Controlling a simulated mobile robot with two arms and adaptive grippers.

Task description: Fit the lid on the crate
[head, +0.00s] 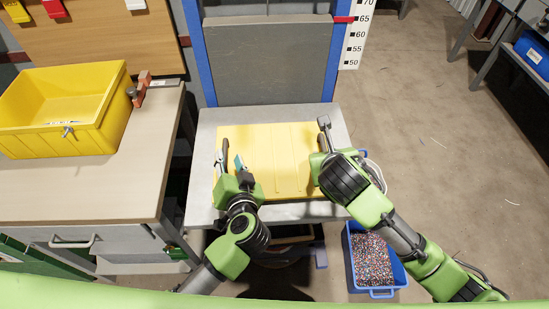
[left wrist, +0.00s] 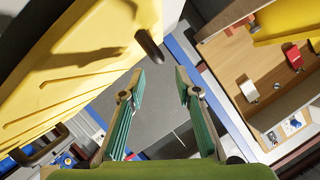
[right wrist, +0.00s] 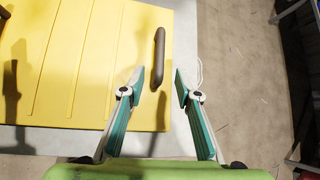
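The flat yellow lid (head: 275,160) with raised ribs lies over the grey table. A dark bar handle stands at its left side (head: 226,149) and another at its right side (right wrist: 159,58). My left gripper (head: 230,160) is open beside the left handle; its fingers (left wrist: 155,80) are empty, with a handle (left wrist: 150,45) just beyond them. My right gripper (right wrist: 158,80) is open and empty, with the right handle ahead, near the left finger; my arm partly hides it in the head view. A yellow open crate (head: 65,140) stands on the left workbench.
The wooden workbench (head: 70,190) is at left, with a small red-brown item (head: 142,88) by the crate. A blue bin of coloured granules (head: 389,282) is on the floor at lower right. A grey panel in a blue frame (head: 205,75) rises behind the table. The floor at right is mostly clear.

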